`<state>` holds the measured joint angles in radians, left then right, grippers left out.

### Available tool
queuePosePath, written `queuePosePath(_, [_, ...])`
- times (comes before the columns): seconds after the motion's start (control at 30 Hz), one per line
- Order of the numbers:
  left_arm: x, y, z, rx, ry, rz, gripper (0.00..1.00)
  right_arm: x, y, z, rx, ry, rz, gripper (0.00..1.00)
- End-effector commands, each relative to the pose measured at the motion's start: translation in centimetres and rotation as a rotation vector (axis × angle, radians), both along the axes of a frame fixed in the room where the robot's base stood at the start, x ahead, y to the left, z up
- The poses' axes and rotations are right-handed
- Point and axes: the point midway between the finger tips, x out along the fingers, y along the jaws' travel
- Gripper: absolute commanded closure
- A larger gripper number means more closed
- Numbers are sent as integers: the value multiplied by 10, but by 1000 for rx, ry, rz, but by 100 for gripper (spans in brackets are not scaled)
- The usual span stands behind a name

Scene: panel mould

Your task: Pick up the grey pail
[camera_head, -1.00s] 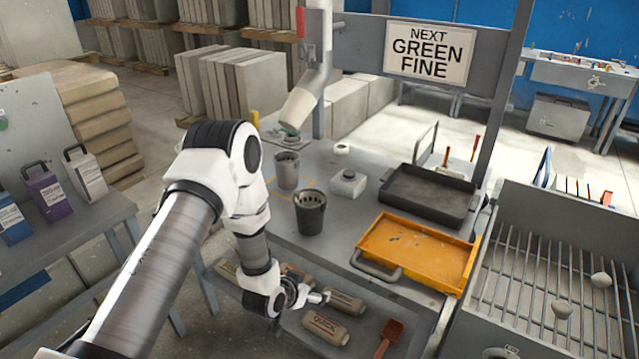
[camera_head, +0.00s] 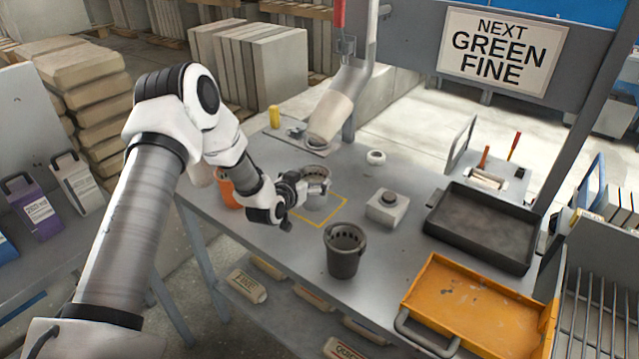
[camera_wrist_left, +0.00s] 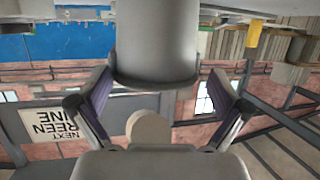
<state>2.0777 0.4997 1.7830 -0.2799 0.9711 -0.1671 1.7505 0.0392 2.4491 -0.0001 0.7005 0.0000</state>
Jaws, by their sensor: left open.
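The grey pail (camera_head: 316,174) stands upright on the workbench beside a yellow outlined square, partly hidden by my left gripper. My left gripper (camera_head: 306,203) is open at the near side of this pail. In the left wrist view, a grey cylinder (camera_wrist_left: 155,50), which looks like the pail, fills the top middle. It lies between the spread fingertips (camera_wrist_left: 160,85), with a gap visible on both sides. I cannot tell whether any finger touches it. A darker pail (camera_head: 343,258) with holes inside its rim stands nearer on the bench. My right gripper is out of view.
A grey spout (camera_head: 335,112) hangs behind the pail. An orange object (camera_head: 228,188) is partly hidden behind my left arm.

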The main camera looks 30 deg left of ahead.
Motion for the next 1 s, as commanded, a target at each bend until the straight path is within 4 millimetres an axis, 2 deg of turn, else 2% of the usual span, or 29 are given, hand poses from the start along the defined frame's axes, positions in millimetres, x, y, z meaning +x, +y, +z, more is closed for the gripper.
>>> queuePosePath(0.3, [43, 7, -9, 4, 0, -3, 0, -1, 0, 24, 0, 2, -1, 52])
queuePosePath(0.4, [56, 9, -16, 2, 0, -3, 0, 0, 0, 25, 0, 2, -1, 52])
queuePosePath(0.67, [61, 9, -19, 0, 0, -2, 0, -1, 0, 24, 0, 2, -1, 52])
queuePosePath(0.7, [61, 9, -19, 0, 0, -2, 14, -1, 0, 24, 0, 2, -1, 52])
queuePosePath(0.87, [61, 9, -19, 0, 0, -2, 71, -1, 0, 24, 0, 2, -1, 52])
queuePosePath(0.9, [61, 9, -19, 0, 0, -2, 85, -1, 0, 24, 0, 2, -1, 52])
queuePosePath(0.93, [61, 10, -19, 0, 0, -2, 91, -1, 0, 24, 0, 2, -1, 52])
queuePosePath(1.0, [61, 9, -19, 0, 1, -2, 91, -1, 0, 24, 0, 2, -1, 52])
